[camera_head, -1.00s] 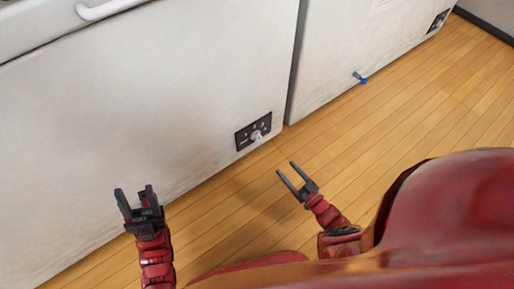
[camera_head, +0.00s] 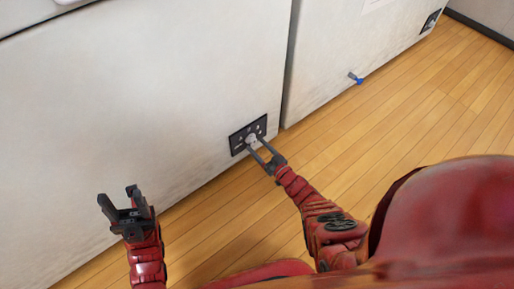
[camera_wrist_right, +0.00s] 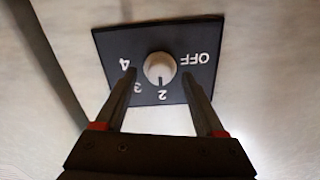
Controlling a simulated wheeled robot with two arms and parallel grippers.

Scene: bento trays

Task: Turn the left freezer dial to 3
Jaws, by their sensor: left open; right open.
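The left freezer (camera_head: 130,90) has a black dial panel (camera_head: 238,145) low near its right edge, with a round white dial (camera_head: 251,138). In the right wrist view the panel (camera_wrist_right: 108,42) shows OFF, 2, 3 and 4 upside down. The dark mark on the dial (camera_wrist_right: 158,64) points down at the 2. My right gripper (camera_head: 257,144) is open in front of the dial. Its fingers in the right wrist view (camera_wrist_right: 158,74) lie on either side of the dial, without visible grip, and partly cover the panel. My left gripper (camera_head: 116,194) is open and empty, apart from the freezer dial.
A second freezer (camera_head: 345,50) stands to the right, with a small blue-tipped spout (camera_head: 356,79) and its own dark panel (camera_head: 430,22). The wooden floor (camera_head: 400,120) in front of it is clear.

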